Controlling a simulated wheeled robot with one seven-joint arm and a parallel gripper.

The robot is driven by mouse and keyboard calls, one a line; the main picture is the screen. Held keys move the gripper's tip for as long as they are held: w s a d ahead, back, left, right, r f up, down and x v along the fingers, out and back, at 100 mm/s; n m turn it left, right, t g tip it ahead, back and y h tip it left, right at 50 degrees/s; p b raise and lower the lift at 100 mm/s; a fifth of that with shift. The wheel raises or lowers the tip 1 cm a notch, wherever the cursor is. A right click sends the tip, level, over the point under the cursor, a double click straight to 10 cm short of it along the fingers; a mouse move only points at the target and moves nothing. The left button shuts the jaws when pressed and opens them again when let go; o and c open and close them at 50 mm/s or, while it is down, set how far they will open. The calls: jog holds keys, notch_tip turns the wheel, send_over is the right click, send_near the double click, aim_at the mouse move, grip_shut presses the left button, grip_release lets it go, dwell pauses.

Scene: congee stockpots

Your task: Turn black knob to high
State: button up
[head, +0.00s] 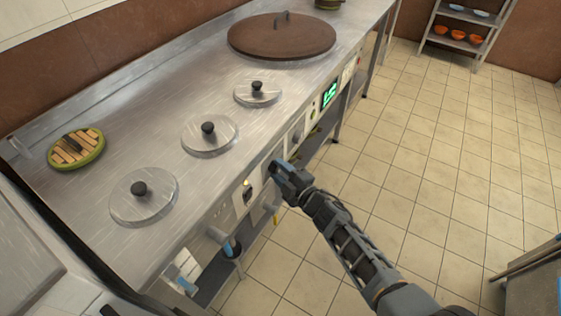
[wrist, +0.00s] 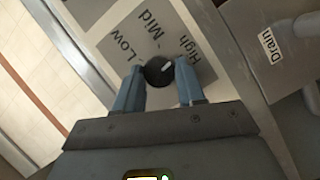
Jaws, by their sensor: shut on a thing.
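The black knob (wrist: 155,75) is round with a white pointer mark and sits on a grey plate (wrist: 110,15) printed Low, Mid and High. The pointer mark faces up and right, roughly toward the High label (wrist: 188,48). My gripper (wrist: 159,76) has its blue fingers on both sides of the knob and is shut on it. In the head view my gripper (head: 274,167) is at the front panel of the steel counter, and it hides the knob there.
The steel counter (head: 95,110) has several round lids with black grips and a large brown lid (head: 282,36). A green-rimmed basket (head: 76,149) lies at left. A Drain label (wrist: 270,45) is right of the knob plate. The tiled floor (head: 440,130) at right is mostly clear.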

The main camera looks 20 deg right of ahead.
jog(key=shift+r+m+g+p, duration=0.1)
jog(key=shift+m+g+p, duration=0.2)
jog(key=shift+m+p, duration=0.55)
jog(key=o, duration=1)
jog(key=shift+o, duration=0.2)
jog(key=p+v, duration=0.3)
jog(key=v, duration=0.4)
jog(key=shift+s, duration=0.35)
